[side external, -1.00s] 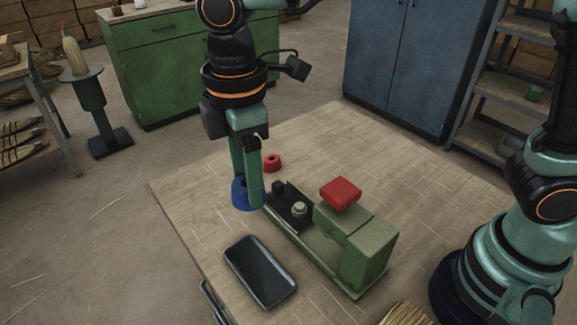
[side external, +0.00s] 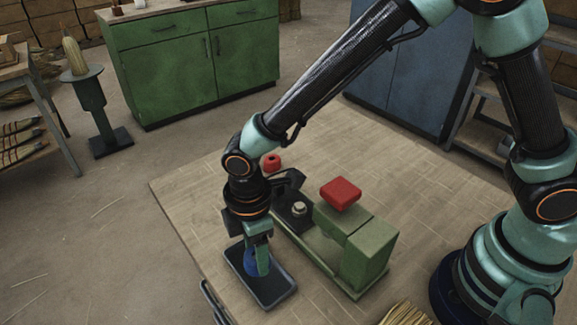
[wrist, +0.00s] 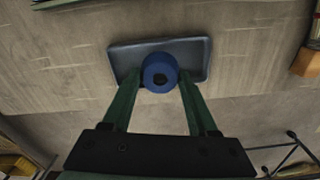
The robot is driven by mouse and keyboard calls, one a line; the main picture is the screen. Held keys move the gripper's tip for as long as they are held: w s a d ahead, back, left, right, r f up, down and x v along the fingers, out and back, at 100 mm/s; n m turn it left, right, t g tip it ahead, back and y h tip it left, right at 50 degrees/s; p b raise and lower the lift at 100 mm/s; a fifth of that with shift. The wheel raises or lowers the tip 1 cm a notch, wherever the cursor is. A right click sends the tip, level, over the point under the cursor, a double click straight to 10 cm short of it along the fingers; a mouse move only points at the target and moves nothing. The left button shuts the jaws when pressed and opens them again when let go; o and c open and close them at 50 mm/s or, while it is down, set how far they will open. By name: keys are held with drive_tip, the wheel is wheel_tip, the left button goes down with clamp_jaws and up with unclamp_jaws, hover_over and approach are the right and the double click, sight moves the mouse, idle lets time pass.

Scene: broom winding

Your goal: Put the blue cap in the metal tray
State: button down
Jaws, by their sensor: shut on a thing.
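The blue cap (side external: 251,262) is a round blue piece with a hole in its middle. It is held between the fingers of my gripper (side external: 257,258). In the wrist view the blue cap (wrist: 159,72) sits between the green fingertips of my gripper (wrist: 160,82), over the near edge of the tray. The metal tray (side external: 279,296) is dark, shallow and rectangular, and lies on the table near its front left. It also shows in the wrist view (wrist: 196,58), otherwise empty. I cannot tell whether the cap touches the tray floor.
A green fixture (side external: 372,252) with a red pad (side external: 340,193) stands right of the tray. A red cap (side external: 271,162) sits on the table (side external: 330,140) behind my gripper. Straw bristles (side external: 404,314) lie at the front edge.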

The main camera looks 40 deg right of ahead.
drive_tip(key=shift+f, duration=1.05)
drive_tip(key=shift+f, duration=0.1)
drive_tip(key=shift+c, duration=0.9)
unclamp_jaws()
wheel_tip(320, 180, up, 12)
drive_tip(key=d+r+m+t, duration=0.2)
drive_tip(key=d+m, duration=0.3)
drive_tip(key=d, duration=0.4)
drive_tip(key=s+d+r+m+t, duration=0.1)
drive_tip(key=d+r+m, duration=0.4)
drive_tip(key=d, duration=0.3)
drive_tip(key=s+d+r+m+t, duration=0.1)
drive_tip(key=d+r+m, duration=0.3)
drive_tip(key=d, duration=0.5)
drive_tip(key=shift+s+d+m+t, duration=0.25)
drive_tip(key=shift+d+m+t, duration=0.05)
drive_tip(key=shift+m+t, duration=0.5)
